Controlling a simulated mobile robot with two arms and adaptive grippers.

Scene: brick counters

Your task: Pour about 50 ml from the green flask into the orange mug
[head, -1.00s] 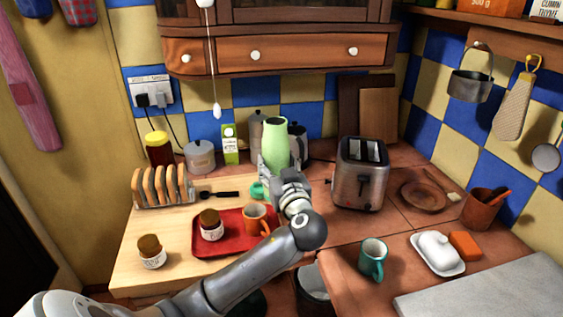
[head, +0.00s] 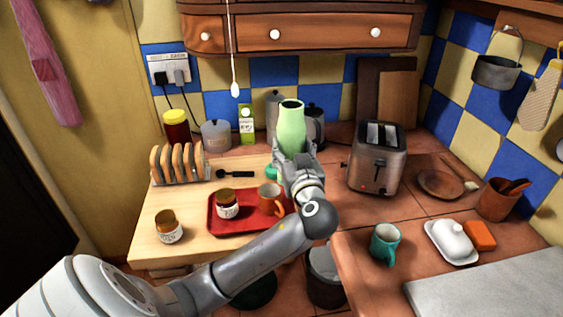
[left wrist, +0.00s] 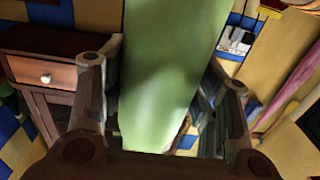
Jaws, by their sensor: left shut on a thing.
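The green flask (head: 291,122) is upright in my left gripper (head: 292,168), which is shut on its lower part, above and behind the right end of the red tray (head: 238,229). In the left wrist view the flask (left wrist: 172,70) stands between the two fingers. The orange mug (head: 268,199) sits upright on the tray, just left of my gripper and nearer the camera. I cannot see the liquid in the flask or inside the mug. My right gripper is not in view.
A toaster (head: 377,160) and a teal mug (head: 385,243) stand to the right. A wall cupboard (head: 305,35) hangs above.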

